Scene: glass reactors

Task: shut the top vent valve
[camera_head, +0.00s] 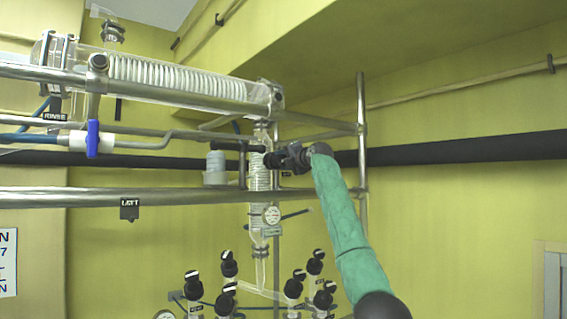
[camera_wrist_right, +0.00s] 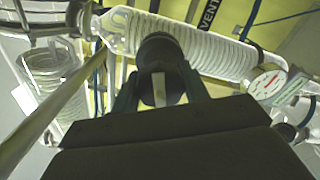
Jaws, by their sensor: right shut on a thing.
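The vent valve's round black knob (camera_wrist_right: 158,55) has a pale stripe across its face, which runs roughly up and down in the right wrist view. A VENT label (camera_wrist_right: 207,15) shows above it. My right gripper (camera_head: 284,158) reaches up to the knob from the right in the head view. Its fingers lie on both sides of the knob and are shut on it. In the head view the knob is small and dark beside the glass column (camera_head: 259,180) and mostly covered by the gripper. My left gripper is not in view.
A steel rail frame (camera_head: 180,197) crosses in front of the glassware. A horizontal coil condenser (camera_head: 180,78) lies above, with a blue-handled valve (camera_head: 92,139) at left. Several black-capped valves (camera_head: 229,265) stand below. The space right of my arm is clear.

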